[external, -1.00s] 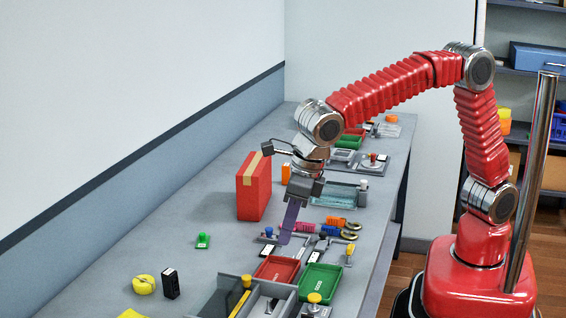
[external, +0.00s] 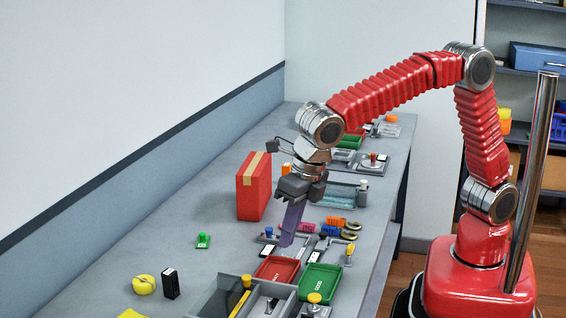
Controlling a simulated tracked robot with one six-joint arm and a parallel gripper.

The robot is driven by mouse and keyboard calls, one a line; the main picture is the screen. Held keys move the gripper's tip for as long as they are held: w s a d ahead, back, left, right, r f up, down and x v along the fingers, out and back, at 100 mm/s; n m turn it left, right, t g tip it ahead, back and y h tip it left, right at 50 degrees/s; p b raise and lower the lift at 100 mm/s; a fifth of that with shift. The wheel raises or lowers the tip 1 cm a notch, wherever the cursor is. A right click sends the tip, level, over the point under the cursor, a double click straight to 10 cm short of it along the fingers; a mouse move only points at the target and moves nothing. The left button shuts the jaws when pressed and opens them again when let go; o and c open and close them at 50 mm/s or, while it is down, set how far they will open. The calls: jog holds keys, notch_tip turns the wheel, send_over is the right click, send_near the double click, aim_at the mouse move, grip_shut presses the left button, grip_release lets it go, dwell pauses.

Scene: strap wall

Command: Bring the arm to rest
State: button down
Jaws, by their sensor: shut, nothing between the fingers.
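My red, ribbed arm (external: 395,88) arches from its base at the right over the grey bench. My gripper (external: 287,243) points down at the end of the arm, with long purple fingers. It is shut and empty. The fingertips show just above the red tray in the picture; whether they touch anything on the bench cannot be told. A small camera on a stalk (external: 273,146) sticks out to the left of my wrist.
A tall red box with a tan strip (external: 252,197) stands left of my gripper. A red tray (external: 277,269) and a green tray (external: 320,283) lie in front. Small tools and parts lie around to the right. The bench's left middle is mostly clear.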

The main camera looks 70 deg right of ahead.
jog(key=s+d+r+m+t, duration=0.1)
jog(key=s+d+m, duration=0.4)
jog(key=d+m, duration=0.6)
jog(key=s+d+r+m+t, duration=0.1)
jog(key=s+d+m, duration=0.5)
jog(key=d+m, duration=0.5)
jog(key=s+d+r+m, duration=0.1)
jog(key=s+d+m, duration=0.5)
jog(key=d+m, duration=0.5)
jog(key=d, duration=0.6)
jog(key=shift+s+t, duration=0.2)
jog(key=shift+t, duration=0.2)
jog(key=shift+a, duration=0.1)
dwell(1.0)
